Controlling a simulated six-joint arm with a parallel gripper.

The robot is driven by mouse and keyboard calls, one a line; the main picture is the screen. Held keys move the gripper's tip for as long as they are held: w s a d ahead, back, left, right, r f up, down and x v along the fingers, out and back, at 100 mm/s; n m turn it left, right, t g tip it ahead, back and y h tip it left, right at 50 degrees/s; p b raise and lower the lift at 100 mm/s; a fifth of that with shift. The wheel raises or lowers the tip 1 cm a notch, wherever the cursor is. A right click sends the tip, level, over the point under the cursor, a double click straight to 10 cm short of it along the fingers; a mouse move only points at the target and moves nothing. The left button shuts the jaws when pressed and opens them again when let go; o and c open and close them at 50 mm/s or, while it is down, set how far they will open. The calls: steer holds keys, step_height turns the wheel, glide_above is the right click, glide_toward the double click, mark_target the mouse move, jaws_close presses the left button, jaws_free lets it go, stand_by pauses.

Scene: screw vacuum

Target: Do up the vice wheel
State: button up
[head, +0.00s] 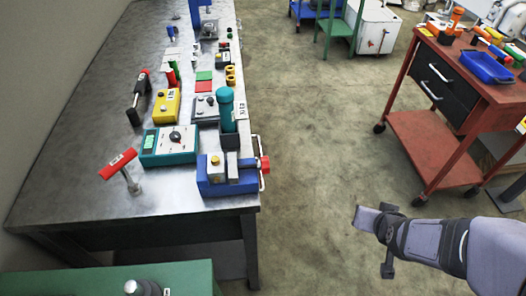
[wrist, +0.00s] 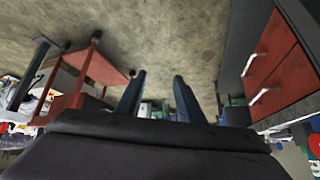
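The blue vice (head: 222,181) sits at the front right corner of the metal workbench. Its red wheel (head: 265,164) sticks out to the right past the bench edge, beside a light metal handle. My gripper (head: 366,217) is over the floor, to the right of the vice and lower in the head view, well apart from the wheel. In the wrist view, the two dark fingers of my gripper (wrist: 159,76) stand apart with floor between them. I cannot make out the vice in the wrist view.
A red trolley (head: 437,165) stands at right. The floor between bench and trolley is clear.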

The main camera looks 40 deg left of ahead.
mark_target(266, 168)
steer(key=s+d+m+g+h, duration=0.35)
steer(key=s+d+g, duration=0.35)
steer(key=s+d, duration=0.95)
steer(key=w+a+r+n+t+y+p, duration=0.1)
steer(key=w+a+n+t+y, duration=0.15)
steer(key=w+a, duration=0.6)
steer(key=w+a+r+n+t+y+p, duration=0.15)
steer(key=w+a+n+t, duration=0.35)
steer(key=a, duration=0.7)
steer(key=s+a+r+n+t+y, duration=0.1)
steer(key=s+a+r+y, duration=0.2)
steer(key=a, duration=0.4)
steer(key=s+a+r+t+y+p, duration=0.1)
steer(key=s+a+r+y, duration=0.1)
steer(key=a+r, duration=0.35)
steer(key=s+a+r+n+t+y, duration=0.1)
steer(key=s+a+r+t+y, duration=0.15)
steer(key=a, duration=0.55)
steer(key=shift+y, duration=0.8)
steer(key=f+b, duration=0.2)
steer(key=a+f+b, duration=0.1)
steer(key=f+b, duration=0.1)
steer(key=shift+s+f, duration=0.1)
steer(key=shift+s, duration=0.1)
steer(key=shift+s+d+f+m+t, duration=0.15)
steer(key=shift+f+m+t, duration=0.1)
steer(key=shift+m+t, duration=0.15)
